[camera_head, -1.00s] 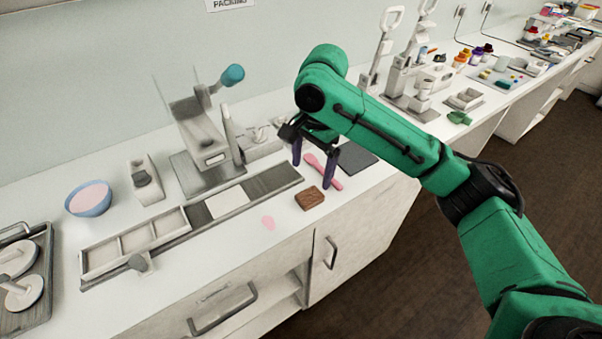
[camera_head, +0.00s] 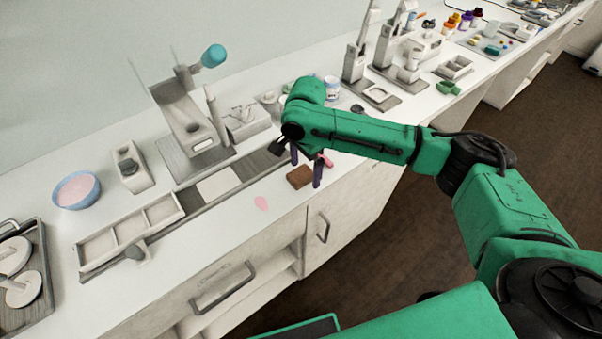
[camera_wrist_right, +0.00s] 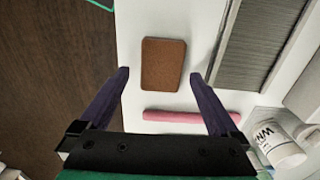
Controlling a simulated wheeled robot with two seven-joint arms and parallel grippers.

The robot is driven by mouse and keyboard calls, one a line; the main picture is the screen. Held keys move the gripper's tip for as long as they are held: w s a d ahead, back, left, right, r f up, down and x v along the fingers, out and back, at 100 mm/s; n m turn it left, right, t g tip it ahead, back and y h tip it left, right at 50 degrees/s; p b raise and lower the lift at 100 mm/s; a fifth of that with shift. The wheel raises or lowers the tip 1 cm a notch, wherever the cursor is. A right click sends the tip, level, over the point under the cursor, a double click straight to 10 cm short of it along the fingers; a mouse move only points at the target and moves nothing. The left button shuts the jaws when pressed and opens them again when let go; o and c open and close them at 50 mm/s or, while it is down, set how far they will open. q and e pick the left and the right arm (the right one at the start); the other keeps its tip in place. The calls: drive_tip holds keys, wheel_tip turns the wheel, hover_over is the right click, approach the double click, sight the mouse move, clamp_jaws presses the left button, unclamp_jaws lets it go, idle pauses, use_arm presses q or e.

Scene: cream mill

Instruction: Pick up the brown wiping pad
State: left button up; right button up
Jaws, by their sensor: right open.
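The brown wiping pad (camera_head: 300,177) lies flat on the white counter near its front edge, beside a pink smear. It also shows in the right wrist view (camera_wrist_right: 163,64), just ahead of and between the fingertips. My right gripper (camera_head: 306,170) is open and empty close to the pad, with one purple finger on either side of it in the head view. In the wrist view its fingers (camera_wrist_right: 160,76) are spread wider than the pad. I cannot tell how high the fingertips are above the counter. My left gripper is not in view.
A pink-handled tool (camera_wrist_right: 185,116) lies beside the pad, under the gripper. A white jar (camera_wrist_right: 278,145) stands nearby. A grey rail (camera_head: 228,181) and a divided tray (camera_head: 130,232) lie to the left. A pink smear (camera_head: 261,203) marks the counter.

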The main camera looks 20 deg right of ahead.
sight(305, 171)
drive_tip(key=c, duration=1.4)
drive_tip(key=shift+r, duration=0.1)
wheel_tip(305, 171, up, 20)
drive_tip(key=shift+f, duration=0.1)
